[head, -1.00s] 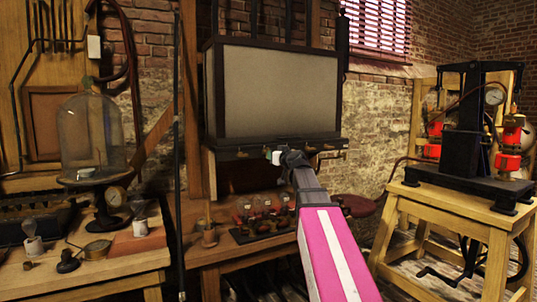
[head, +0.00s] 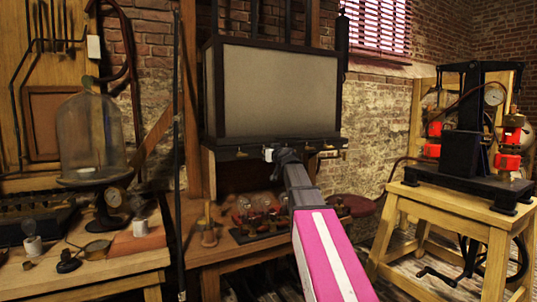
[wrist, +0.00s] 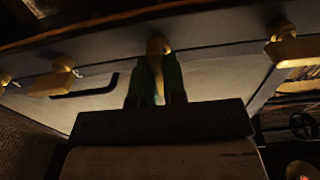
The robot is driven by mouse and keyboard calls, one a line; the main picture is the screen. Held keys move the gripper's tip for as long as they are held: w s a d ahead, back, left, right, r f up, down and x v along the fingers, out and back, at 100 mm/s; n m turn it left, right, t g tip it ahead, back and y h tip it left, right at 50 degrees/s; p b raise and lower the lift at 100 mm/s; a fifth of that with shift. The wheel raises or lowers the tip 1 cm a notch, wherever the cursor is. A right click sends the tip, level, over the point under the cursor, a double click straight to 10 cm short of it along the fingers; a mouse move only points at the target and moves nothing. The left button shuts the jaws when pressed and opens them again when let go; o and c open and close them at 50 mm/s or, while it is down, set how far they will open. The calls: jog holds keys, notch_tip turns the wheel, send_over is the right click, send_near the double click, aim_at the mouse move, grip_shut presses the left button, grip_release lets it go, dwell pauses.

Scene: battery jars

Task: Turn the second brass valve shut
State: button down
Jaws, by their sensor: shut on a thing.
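Several brass valves stick out in a row along the dark lower rail of a large grey-fronted box (head: 280,95). In the head view, one brass valve (head: 241,154) is left of my gripper (head: 269,155) and others, such as this brass valve (head: 328,147), are to its right. In the wrist view, my gripper (wrist: 156,90) is shut on a brass valve (wrist: 157,45) between its two greenish fingers. Other brass valves, one to the left (wrist: 62,80) and one to the right (wrist: 285,34), stand clear of the fingers. In the head view the gripped valve is mostly hidden.
Below the box, a wooden bench holds several glass bulbs (head: 262,208) on a dark base. A glass bell jar (head: 90,140) stands on the left table. A black press (head: 462,140) with red parts stands on a wooden stand at right.

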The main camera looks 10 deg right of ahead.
jog(key=shift+m, duration=0.3)
jog(key=m, duration=0.3)
jog(key=shift+m, duration=0.3)
jog(key=m, duration=0.4)
jog(key=shift+d+f+m, duration=0.1)
jog(key=shift+d+m, duration=0.05)
jog(key=shift+m, duration=0.15)
jog(key=m, duration=0.4)
jog(key=shift+f+m, duration=0.1)
jog(key=shift+m, duration=0.2)
jog(key=shift+d+f+m, duration=0.1)
jog(key=shift+m, duration=2.1)
jog(key=c, duration=1.2)
grip_release()
